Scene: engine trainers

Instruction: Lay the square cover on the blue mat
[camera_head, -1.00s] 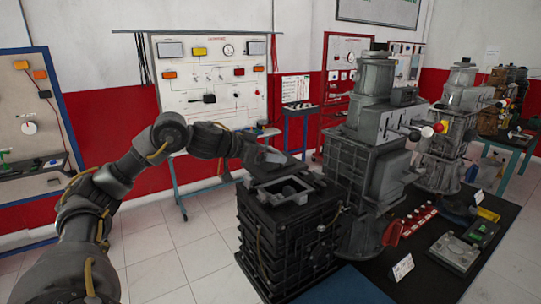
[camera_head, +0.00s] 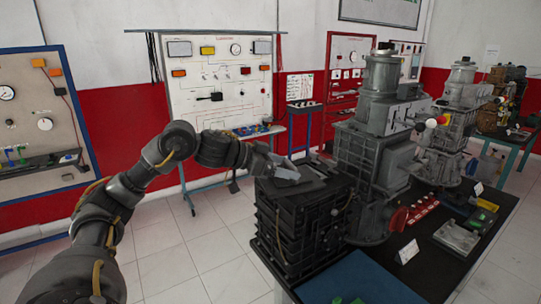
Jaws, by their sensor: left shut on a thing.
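My left gripper (camera_head: 272,164) is above the top of a black ribbed engine block (camera_head: 300,232). It is shut on a thin grey plate, which looks like the square cover (camera_head: 286,171). The gripper and the plate hide part of the block's top, and I cannot tell whether the plate touches it. The blue mat (camera_head: 365,278) lies on the dark table at the bottom, to the right of the block. My right gripper is not in view.
A tall grey engine (camera_head: 372,160) stands just right of the black block. Small green items show at the mat's bottom edge. The mat's middle is clear.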

